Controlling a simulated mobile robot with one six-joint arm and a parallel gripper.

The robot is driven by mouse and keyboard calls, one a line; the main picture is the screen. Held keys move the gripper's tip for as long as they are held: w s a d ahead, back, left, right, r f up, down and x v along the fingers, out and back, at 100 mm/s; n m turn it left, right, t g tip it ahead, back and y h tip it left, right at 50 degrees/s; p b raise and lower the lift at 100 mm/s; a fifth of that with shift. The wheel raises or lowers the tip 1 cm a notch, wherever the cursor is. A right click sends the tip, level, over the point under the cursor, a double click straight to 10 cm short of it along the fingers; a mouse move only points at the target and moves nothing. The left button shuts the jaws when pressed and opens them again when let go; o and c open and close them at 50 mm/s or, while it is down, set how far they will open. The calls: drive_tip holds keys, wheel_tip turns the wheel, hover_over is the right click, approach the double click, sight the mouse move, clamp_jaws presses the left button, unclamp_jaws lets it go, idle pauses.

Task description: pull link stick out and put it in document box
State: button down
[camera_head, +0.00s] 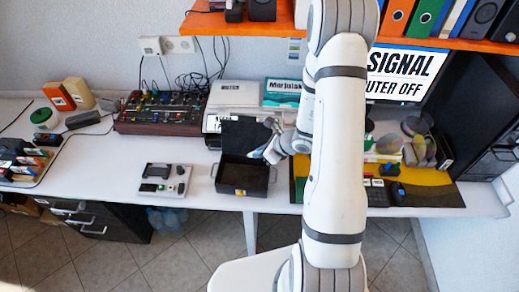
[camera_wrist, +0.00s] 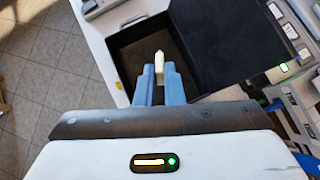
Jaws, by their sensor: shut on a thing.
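My gripper (camera_wrist: 159,84) has blue fingers closed on a small white link stick (camera_wrist: 159,62), whose tip points forward between them. In the wrist view the stick is over the dark inside of an open black box, apparently the document box (camera_wrist: 119,72). In the head view the document box (camera_head: 241,190) stands on the white desk with its lid raised at the back. My gripper (camera_head: 268,155) is at the box's right side, near the raised lid. The stick is too small to make out in the head view, and its height above the box floor is unclear.
A small board with devices (camera_head: 165,181) lies left of the box. A mixer (camera_head: 162,112) with cables stands behind it. A yellow and black mat (camera_head: 430,194) with small items lies to the right. An orange shelf (camera_head: 215,24) hangs above. Bare desk lies between board and box.

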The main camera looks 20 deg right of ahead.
drive_tip(key=shift+b, duration=0.35)
wheel_tip(320, 180, down, 7)
drive_tip(key=b, duration=0.7)
drive_tip(key=shift+r+b, duration=0.15)
drive_tip(key=shift+b, duration=0.2)
drive_tip(key=c, duration=1.5)
unclamp_jaws()
drive_tip(key=shift+o, duration=0.2)
drive_tip(key=v, duration=0.8)
